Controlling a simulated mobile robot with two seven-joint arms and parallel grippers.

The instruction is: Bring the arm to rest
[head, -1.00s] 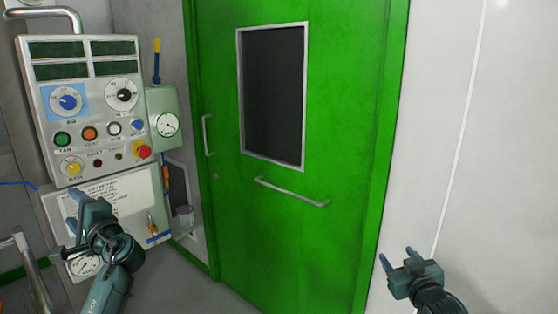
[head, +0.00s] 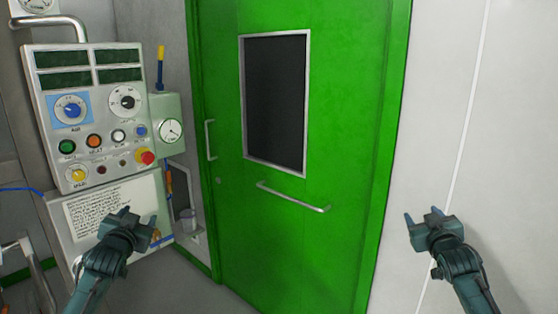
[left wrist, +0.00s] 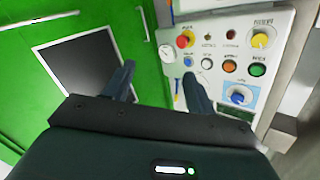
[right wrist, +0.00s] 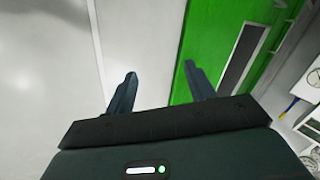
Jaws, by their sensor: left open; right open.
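My left gripper (head: 126,218) is open and empty in the head view, in front of the lower part of the control panel. In the left wrist view its two fingers (left wrist: 160,85) stand apart, with the panel and the green door beyond. My right gripper (head: 430,220) is open and empty in front of the white wall, right of the door. In the right wrist view its fingers (right wrist: 158,88) are apart with nothing between them. Both forearms reach up from the bottom of the head view.
A control panel (head: 96,76) with knobs, buttons and dark displays stands at the left. A gauge box (head: 169,130) is beside it. A closed green door (head: 225,130) with a dark window (head: 276,100) and a bar handle (head: 293,197) fills the middle. The white wall (head: 500,130) is bare.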

